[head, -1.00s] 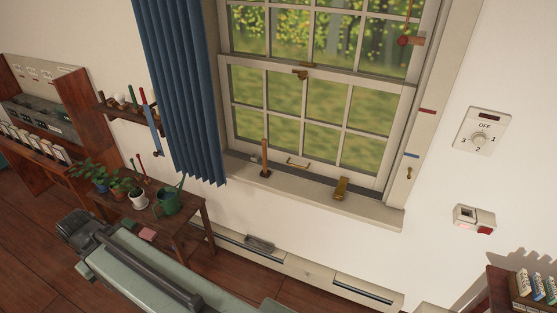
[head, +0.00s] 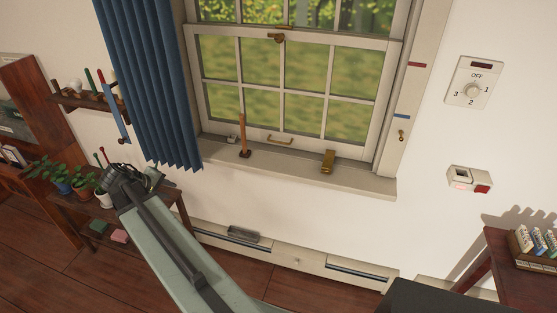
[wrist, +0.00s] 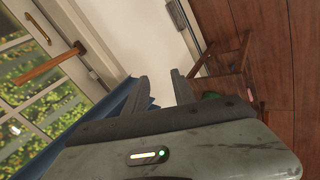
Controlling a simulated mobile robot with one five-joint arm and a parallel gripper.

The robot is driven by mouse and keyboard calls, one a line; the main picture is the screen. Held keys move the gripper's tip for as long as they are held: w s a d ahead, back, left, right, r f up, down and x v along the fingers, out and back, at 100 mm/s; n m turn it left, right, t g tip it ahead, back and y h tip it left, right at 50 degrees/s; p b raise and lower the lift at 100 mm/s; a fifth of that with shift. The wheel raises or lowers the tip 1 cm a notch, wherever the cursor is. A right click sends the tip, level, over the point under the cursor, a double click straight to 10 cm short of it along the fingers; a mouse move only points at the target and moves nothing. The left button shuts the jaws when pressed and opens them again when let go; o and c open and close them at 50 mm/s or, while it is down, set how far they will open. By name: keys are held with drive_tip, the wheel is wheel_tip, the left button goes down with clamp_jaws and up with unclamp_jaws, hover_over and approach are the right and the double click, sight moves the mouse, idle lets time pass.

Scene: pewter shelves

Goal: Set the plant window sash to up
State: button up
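The lower window sash (head: 290,82) has a pale frame with several panes. Its bottom rail sits low, close to the sill (head: 300,171). A brass pull handle (head: 280,141) is on that rail, and a brass latch (head: 279,37) is at its top rail. The handle also shows at the upper left in the wrist view (wrist: 38,28). My gripper (head: 122,182) is left of and below the window, in front of the plant table. In the wrist view my gripper's fingers (wrist: 162,86) are apart with nothing between them.
A wooden stick (head: 242,137) stands on the sill, with a brass piece (head: 328,161) right of the handle. The blue curtain (head: 150,80) hangs left. Potted plants (head: 80,182) stand on the low table. Red (head: 417,65) and blue (head: 402,116) marks are on the right jamb.

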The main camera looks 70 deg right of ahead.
drive_tip(key=s+d+f+g+h+b, duration=0.1)
drive_tip(key=s+d+f+h+b, duration=0.3)
drive_tip(key=d, duration=0.7)
drive_tip(key=s+d+r+g+b, duration=0.1)
drive_tip(key=s+d+g+b, duration=0.15)
drive_tip(key=s+d, duration=0.65)
drive_tip(key=g+h+b, duration=0.2)
drive_tip(key=h+b, duration=0.2)
drive_tip(key=b, duration=0.1)
approach(278, 142)
drive_tip(key=x, duration=0.2)
drive_tip(key=shift+w+d+f, duration=0.1)
drive_tip(key=shift+d+f, duration=0.1)
drive_tip(key=shift+d, duration=0.2)
drive_tip(key=shift+r+p, duration=0.15)
drive_tip(key=shift+p, duration=0.15)
drive_tip(key=x, duration=0.4)
drive_tip(key=b+x, duration=0.1)
drive_tip(key=x, duration=0.2)
drive_tip(key=shift+d+f, duration=0.25)
drive_tip(key=shift+d, duration=0.05)
drive_tip(key=shift+c, duration=0.3)
clamp_jaws()
drive_tip(key=shift+y, duration=0.3)
